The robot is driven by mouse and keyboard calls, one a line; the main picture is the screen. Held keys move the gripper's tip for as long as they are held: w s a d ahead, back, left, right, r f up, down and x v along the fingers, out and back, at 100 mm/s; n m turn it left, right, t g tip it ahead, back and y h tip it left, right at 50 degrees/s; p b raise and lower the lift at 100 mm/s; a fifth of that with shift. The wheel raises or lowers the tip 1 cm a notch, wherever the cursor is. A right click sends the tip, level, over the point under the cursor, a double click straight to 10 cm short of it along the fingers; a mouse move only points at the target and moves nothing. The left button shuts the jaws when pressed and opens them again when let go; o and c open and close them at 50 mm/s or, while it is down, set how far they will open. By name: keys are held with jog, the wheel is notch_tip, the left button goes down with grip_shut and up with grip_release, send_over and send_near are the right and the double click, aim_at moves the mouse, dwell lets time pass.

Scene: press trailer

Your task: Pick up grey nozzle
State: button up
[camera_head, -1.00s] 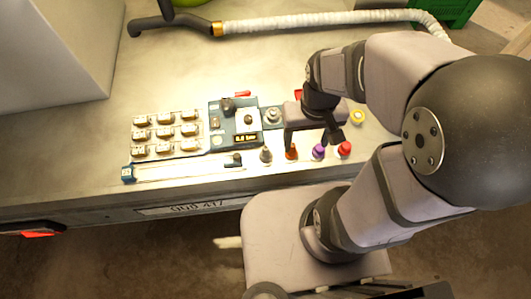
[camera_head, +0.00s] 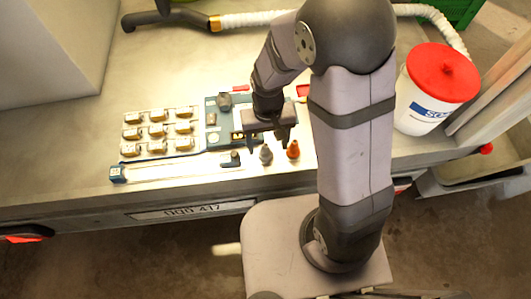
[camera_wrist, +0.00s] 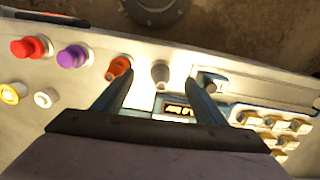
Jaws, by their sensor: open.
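The grey nozzle (camera_head: 266,154) stands near the table's front edge, just left of the orange nozzle (camera_head: 293,149). In the wrist view the grey nozzle (camera_wrist: 160,75) appears beyond and between my two fingertips, apart from both. The orange nozzle (camera_wrist: 118,68) stands beside the left fingertip. My gripper (camera_head: 262,138) is open and empty, above and behind the grey nozzle. It also shows in the wrist view (camera_wrist: 157,78) with its fingers spread.
Purple (camera_wrist: 74,56) and red (camera_wrist: 30,48) nozzles stand in the same row. A blue panel (camera_head: 213,108) and a rack of small blocks (camera_head: 158,130) lie to the left. A white bucket with a red lid (camera_head: 432,85) stands at right.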

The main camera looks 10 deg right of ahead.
aim_at(266, 152)
jog(key=shift+w+a+m+t, duration=0.2)
jog(key=shift+w+m+t, duration=0.1)
jog(key=shift+w+m, duration=0.5)
jog(key=shift+s, duration=0.1)
jog(key=shift+s+f+p, duration=0.2)
jog(key=shift+f+p, duration=0.15)
jog(key=shift+f, duration=3.25)
jog(key=c, duration=1.2)
